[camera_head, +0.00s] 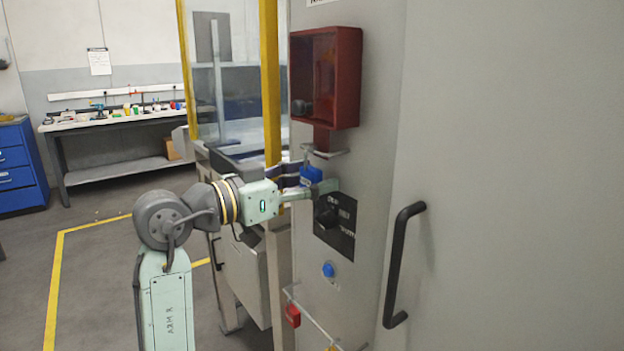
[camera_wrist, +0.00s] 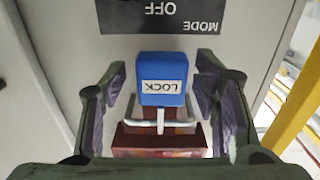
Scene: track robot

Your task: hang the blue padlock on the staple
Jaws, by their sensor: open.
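The blue padlock (camera_head: 311,175) is just below the red box, at the staple (camera_head: 328,153) on the grey cabinet front. In the wrist view the padlock (camera_wrist: 162,72) shows its LOCK label upside down, between my fingers. Its shackle (camera_wrist: 160,118) meets the pale staple bar (camera_wrist: 135,123) and appears to be hooked around it; the far side of the bar is hidden. My gripper (camera_wrist: 160,85) is open, with a finger on each side of the padlock and a visible gap at both sides. My gripper also shows in the head view (camera_head: 312,191).
The open red box (camera_head: 325,78) juts out above the staple. Below are a black switch plate (camera_head: 342,240) and a blue button (camera_head: 328,269). A red padlock (camera_head: 292,315) hangs on a lower bar. A black handle (camera_head: 397,265) sticks out at right. A yellow post (camera_head: 270,80) stands left.

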